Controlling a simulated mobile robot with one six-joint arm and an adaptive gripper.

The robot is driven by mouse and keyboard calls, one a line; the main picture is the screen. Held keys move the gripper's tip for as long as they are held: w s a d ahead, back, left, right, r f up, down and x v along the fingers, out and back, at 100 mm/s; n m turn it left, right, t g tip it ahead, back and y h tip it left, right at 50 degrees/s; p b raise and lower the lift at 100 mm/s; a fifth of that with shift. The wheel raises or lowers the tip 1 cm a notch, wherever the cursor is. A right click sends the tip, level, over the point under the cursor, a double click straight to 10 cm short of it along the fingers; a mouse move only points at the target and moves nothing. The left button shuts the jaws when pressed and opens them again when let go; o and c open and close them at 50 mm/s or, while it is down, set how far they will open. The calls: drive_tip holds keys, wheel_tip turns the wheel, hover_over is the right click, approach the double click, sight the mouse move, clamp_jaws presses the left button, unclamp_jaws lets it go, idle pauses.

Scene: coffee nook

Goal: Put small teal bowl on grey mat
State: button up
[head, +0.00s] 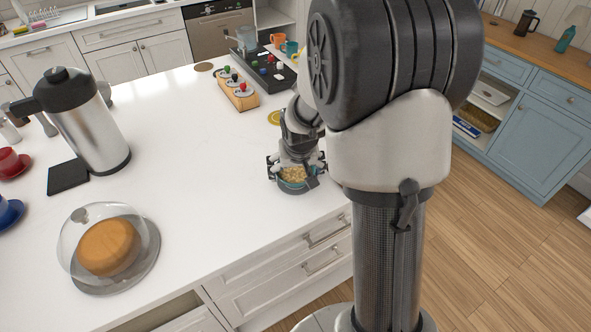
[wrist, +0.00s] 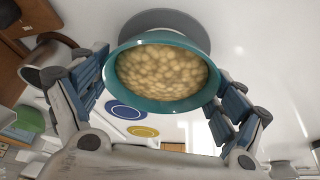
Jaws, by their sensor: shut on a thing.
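The small teal bowl (wrist: 152,105), full of pale round food pieces, is between the fingers of my gripper (wrist: 160,82) in the wrist view. The fingers are shut on it from both sides. In the head view the bowl (head: 294,187) and my gripper (head: 295,172) are near the front right edge of the white island. A round grey mat (wrist: 192,22) shows behind the bowl in the wrist view, partly hidden by it. I cannot tell whether the bowl touches the mat or is just above it.
A yellow disc (head: 273,118) lies behind my gripper; a blue disc (wrist: 125,112) shows in the wrist view. A wooden jar holder (head: 238,92) and a dark tray (head: 270,74) stand further back. A steel jug (head: 92,120) and covered cake (head: 108,247) are left. The middle counter is clear.

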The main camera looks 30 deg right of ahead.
drive_tip(key=o, duration=1.1)
drive_tip(key=shift+f, duration=0.1)
drive_tip(key=s+a+r+n+p, duration=0.1)
drive_tip(key=s+a+r, duration=0.25)
drive_tip(key=r, duration=0.25)
drive_tip(key=s+a+r+p, duration=0.2)
drive_tip(key=s+r, duration=0.3)
drive_tip(key=r, duration=0.2)
drive_tip(key=s+a+r+n+p, duration=0.1)
drive_tip(key=s+a+r, duration=0.25)
drive_tip(key=r, duration=0.25)
drive_tip(key=s+a, duration=0.1)
drive_tip(key=s, duration=0.3)
drive_tip(key=s+a+r+n+y, duration=0.1)
drive_tip(key=s+a, duration=0.1)
drive_tip(key=s, duration=0.3)
drive_tip(key=s+a+r+n, duration=0.1)
drive_tip(key=s+a, duration=0.1)
drive_tip(key=s, duration=0.2)
drive_tip(key=shift+s+a+y, duration=0.1)
drive_tip(key=shift+s+y, duration=0.2)
drive_tip(key=shift+s, duration=0.1)
drive_tip(key=shift+r, duration=0.1)
